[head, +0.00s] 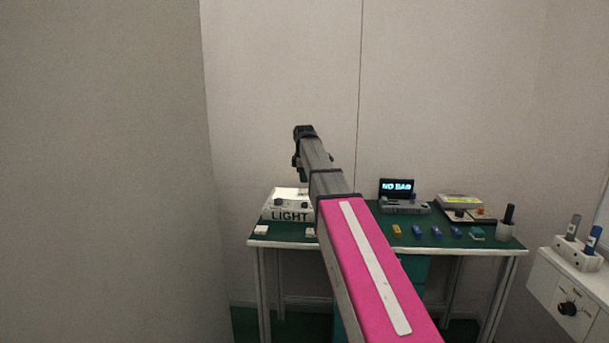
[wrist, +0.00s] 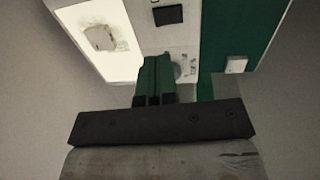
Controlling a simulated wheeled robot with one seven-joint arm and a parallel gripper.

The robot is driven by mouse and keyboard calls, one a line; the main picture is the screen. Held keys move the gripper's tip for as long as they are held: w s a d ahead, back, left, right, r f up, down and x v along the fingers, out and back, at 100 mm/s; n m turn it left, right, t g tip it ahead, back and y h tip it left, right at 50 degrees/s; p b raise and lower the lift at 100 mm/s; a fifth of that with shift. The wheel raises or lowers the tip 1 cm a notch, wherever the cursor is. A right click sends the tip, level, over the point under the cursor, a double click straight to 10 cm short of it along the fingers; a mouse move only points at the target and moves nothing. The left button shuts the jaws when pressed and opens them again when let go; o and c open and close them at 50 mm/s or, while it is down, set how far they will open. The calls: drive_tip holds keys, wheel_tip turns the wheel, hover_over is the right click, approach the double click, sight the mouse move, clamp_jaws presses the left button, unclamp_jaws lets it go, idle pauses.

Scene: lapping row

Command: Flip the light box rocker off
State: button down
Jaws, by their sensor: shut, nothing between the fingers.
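The light box (head: 289,215), a white sloped box marked LIGHT, stands at the left end of the green bench. In the wrist view its panel (wrist: 88,58) glows bright, with a pale piece (wrist: 100,38) on it. In the head view my gripper (head: 303,174) hangs above the box.
A white cabinet with a dial (head: 568,308) stands right. A grey wall (head: 105,170) fills the left.

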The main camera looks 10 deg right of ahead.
sight(304, 205)
drive_tip(key=f, duration=0.6)
drive_tip(key=w+f, duration=0.1)
drive_tip(key=f, duration=0.2)
drive_tip(key=shift+d+f, duration=0.15)
drive_tip(key=shift+f, duration=0.15)
drive_tip(key=shift+w+f, duration=0.1)
drive_tip(key=shift+f, duration=0.15)
drive_tip(key=shift+s, duration=0.2)
drive_tip(key=shift+s+a+r, duration=0.1)
drive_tip(key=shift+s+a, duration=0.1)
drive_tip(key=shift+s, duration=0.45)
drive_tip(key=shift+w+r, duration=0.1)
drive_tip(key=shift+r, duration=0.05)
